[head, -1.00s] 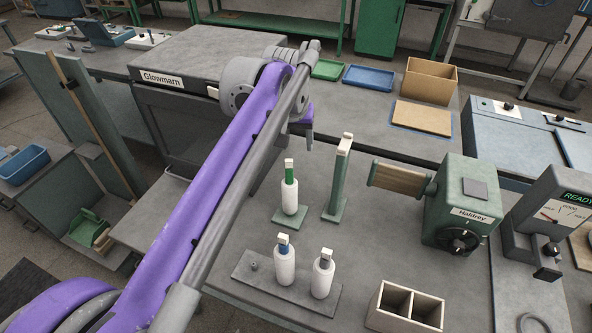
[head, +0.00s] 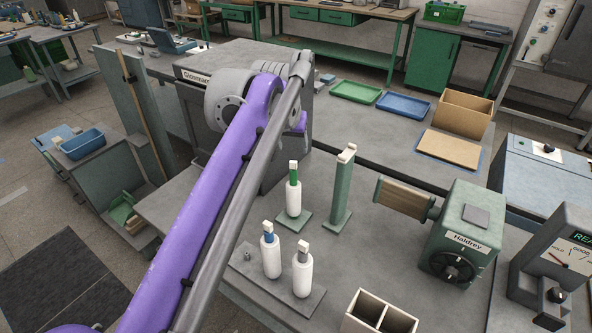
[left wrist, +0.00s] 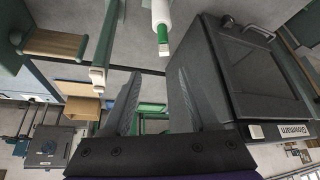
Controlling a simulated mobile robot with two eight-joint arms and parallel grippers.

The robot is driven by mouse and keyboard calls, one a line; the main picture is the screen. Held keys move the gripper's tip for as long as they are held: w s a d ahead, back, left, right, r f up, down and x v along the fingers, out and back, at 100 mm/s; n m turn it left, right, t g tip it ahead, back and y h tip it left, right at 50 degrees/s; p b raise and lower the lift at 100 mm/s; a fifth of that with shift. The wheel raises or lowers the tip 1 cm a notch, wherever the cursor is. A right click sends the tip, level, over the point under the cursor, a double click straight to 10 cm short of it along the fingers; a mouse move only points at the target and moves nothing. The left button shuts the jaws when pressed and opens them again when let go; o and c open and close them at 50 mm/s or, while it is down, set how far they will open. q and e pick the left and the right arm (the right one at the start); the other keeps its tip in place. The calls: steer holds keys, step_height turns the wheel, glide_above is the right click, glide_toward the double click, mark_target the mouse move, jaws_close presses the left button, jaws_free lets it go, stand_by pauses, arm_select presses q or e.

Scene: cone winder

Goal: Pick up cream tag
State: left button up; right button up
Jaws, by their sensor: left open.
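A cream tag (head: 347,153) sits on top of a tall green post; it also shows in the left wrist view (left wrist: 97,76), left of my fingers. Similar pale blocks top the green-necked white cone (head: 294,166) and two blue- and grey-necked cones in front. I cannot tell by look alone which pale piece is the named tag. My left gripper shows in the left wrist view (left wrist: 157,78), open with nothing between its fingers. In the head view my purple arm hides most of it, behind and left of the post. My right gripper is not in view.
The Haldrey winder (head: 461,235) stands right of the post, its wooden spool (head: 404,199) reaching toward it. The Glowmarn box (head: 200,98) lies behind my arm. A divided bin (head: 378,315) stands in front. Green and blue trays (head: 404,105) lie at the back.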

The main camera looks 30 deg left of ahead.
mark_target(293, 162)
arm_select(q)
steer(key=x, duration=0.7)
steer(key=a+x, duration=0.1)
steer(key=x, duration=0.3)
steer(key=shift+s+r+b, duration=0.1)
steer(key=shift+b, duration=0.25)
steer(key=c, duration=0.9)
